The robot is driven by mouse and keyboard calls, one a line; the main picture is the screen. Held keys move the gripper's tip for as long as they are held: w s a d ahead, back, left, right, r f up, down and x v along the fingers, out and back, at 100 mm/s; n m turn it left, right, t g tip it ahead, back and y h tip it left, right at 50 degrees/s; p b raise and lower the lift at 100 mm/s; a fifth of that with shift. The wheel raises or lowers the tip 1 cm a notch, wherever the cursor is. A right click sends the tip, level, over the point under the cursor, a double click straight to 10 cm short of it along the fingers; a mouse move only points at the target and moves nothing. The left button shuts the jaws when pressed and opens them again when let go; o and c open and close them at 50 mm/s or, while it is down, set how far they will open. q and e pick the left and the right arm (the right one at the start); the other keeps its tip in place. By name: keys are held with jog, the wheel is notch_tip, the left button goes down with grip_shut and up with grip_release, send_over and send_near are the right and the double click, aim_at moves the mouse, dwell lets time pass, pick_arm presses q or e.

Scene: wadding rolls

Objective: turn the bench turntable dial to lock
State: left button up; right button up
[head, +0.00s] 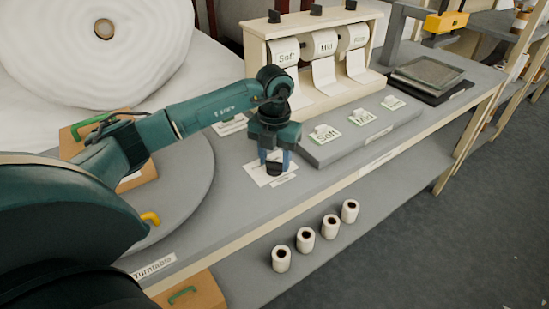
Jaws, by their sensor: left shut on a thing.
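My left gripper (275,166) points down over the bench, with its blue fingers shut on a small dark knob, which looks like the turntable dial (275,169). The dial stands on a white printed card (256,175) on the grey bench top. The gripper hides part of the dial and card, and I cannot read the dial's position. The turntable (196,192) is a large grey disc to the left, partly under my arm, with a "Turntable" label (153,266) on the bench's front edge. My right gripper is not in view.
A wooden rack (309,18) with rolls marked Soft, Mid and another stands behind. A grey raised board (361,132) with labelled samples is right of the gripper. Several small rolls (331,227) stand on the lower shelf. A yellow handle (150,218) is at the turntable.

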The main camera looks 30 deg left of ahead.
pick_arm(q)
jog(key=shift+m, duration=0.9)
jog(key=m+b, duration=0.1)
jog(key=m, duration=0.1)
jog(key=shift+m, duration=0.4)
jog(key=m+b, duration=0.1)
jog(key=m, duration=0.2)
jog(key=shift+m, duration=0.3)
jog(key=m+b, duration=0.1)
jog(key=m, duration=0.3)
jog(key=shift+m, duration=0.9)
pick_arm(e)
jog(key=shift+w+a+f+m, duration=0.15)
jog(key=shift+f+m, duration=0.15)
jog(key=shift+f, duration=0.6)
pick_arm(q)
jog(key=shift+m, duration=0.3)
jog(key=o, duration=1)
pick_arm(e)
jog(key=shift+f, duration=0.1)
pick_arm(q)
jog(key=shift+r, duration=0.15)
